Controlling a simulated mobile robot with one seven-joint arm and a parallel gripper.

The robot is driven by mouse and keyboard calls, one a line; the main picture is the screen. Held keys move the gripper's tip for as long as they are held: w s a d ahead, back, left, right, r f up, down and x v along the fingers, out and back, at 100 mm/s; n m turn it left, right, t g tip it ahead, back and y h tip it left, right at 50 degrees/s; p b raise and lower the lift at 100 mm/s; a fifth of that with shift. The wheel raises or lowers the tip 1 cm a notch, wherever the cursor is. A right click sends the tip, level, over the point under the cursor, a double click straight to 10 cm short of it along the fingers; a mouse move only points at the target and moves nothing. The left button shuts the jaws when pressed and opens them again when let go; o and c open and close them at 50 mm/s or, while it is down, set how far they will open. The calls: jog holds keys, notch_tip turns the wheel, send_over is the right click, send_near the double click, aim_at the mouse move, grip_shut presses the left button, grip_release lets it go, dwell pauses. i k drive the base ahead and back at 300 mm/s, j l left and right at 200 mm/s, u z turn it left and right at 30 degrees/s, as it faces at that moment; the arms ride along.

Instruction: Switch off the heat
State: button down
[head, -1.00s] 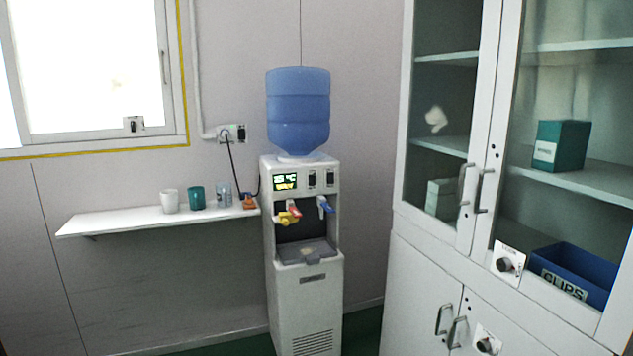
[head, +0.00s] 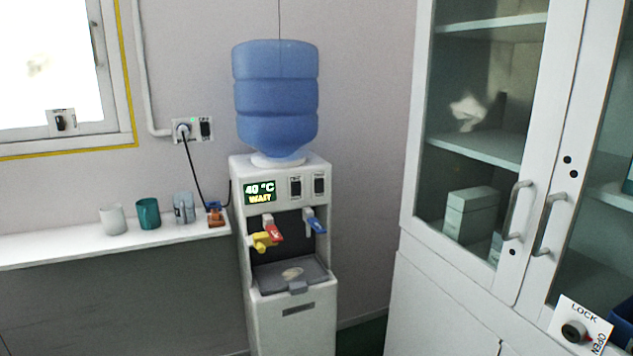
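The white water dispenser (head: 297,325) stands against the wall with a blue bottle (head: 276,100) on top. Its display (head: 260,192) reads 40 °C and WAIT. Right of it are two dark rocker switches, a left one (head: 295,187) and a right one (head: 319,185); their small labels and positions are too small to read. Below are a red tap (head: 275,230) with a yellow piece (head: 262,242) beside it and a blue tap (head: 315,223). A wall socket (head: 183,130) holds the black plug, with a dark switch (head: 206,128) beside it. My gripper is not in view.
A shelf (head: 60,249) left of the dispenser holds a white cup, a teal cup (head: 148,213), a glass and a small orange-brown item (head: 215,215). A glass-door cabinet (head: 440,300) with a LOCK/OPEN knob (head: 574,331) stands at right. Another switch (head: 61,122) is at the window.

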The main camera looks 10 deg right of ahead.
aim_at(295, 187)
jog(key=i+z, duration=0.3)
jog(key=i, duration=0.75)
